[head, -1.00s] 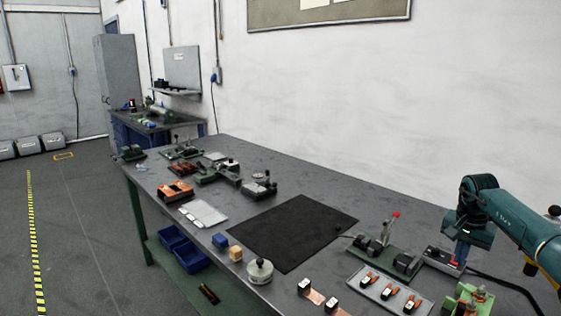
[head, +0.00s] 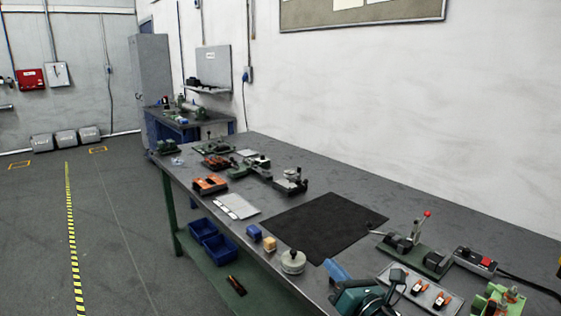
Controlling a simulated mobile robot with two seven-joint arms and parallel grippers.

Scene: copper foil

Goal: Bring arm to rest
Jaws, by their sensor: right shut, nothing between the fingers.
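My right gripper (head: 338,272) is low in the head view, over the front edge of the workbench (head: 450,224). Its blue fingers are shut and empty, and they point up and left in the picture. My teal wrist behind them runs out of the bottom of the picture. The gripper is just right of a round pale pot with a knob (head: 293,262) and in front of the black mat (head: 325,226). It hides part of the bench's front edge. My left gripper is out of view.
Right of my gripper are a tray with orange-and-black parts (head: 402,276), a red-knobbed lever fixture (head: 424,256) and a green fixture (head: 493,301). A blue block (head: 254,233) and a tan block (head: 270,244) lie at the front edge. The mat is bare.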

